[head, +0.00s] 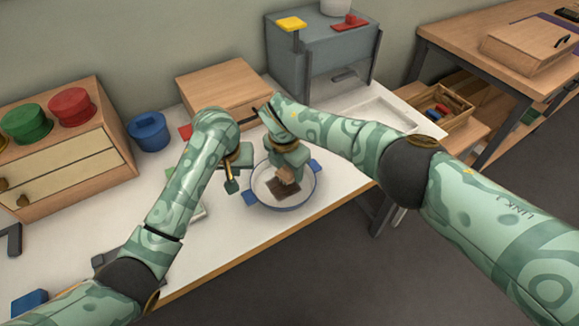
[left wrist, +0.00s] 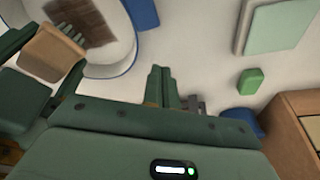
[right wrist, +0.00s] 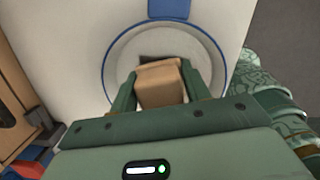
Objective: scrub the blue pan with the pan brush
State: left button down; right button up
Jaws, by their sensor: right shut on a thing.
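The blue pan (head: 305,186) stands on the white table with a pale inside and two blue handles. A dark brown patch (head: 279,191) lies on its floor; it also shows in the left wrist view (left wrist: 82,22). My right gripper (head: 289,172) is over the pan, shut on the pan brush, a tan block (right wrist: 162,84). The brush is inside the pan's outline, beside or over the patch; I cannot tell whether its bristles touch. My left gripper (head: 232,186) is just left of the pan, its fingers together with nothing seen between them.
A blue pot (head: 148,131) and a wooden drawer unit with green and red pots (head: 72,106) stand at the left. A wooden box (head: 222,85) and a grey cabinet (head: 320,60) are behind. A green block (left wrist: 250,81) lies near my left gripper.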

aim_at(278, 178)
pick_arm(q)
jog(key=shift+f, duration=2.7)
dwell(0.4)
pick_arm(e)
jog(key=shift+s+a+f, duration=0.1)
jog(key=shift+s+a, duration=0.4)
jog(key=shift+a, duration=0.3)
jog(key=shift+s+a+f, duration=0.1)
jog(key=shift+s+a, duration=0.35)
jog(key=shift+a, duration=0.35)
jog(key=shift+f, duration=0.1)
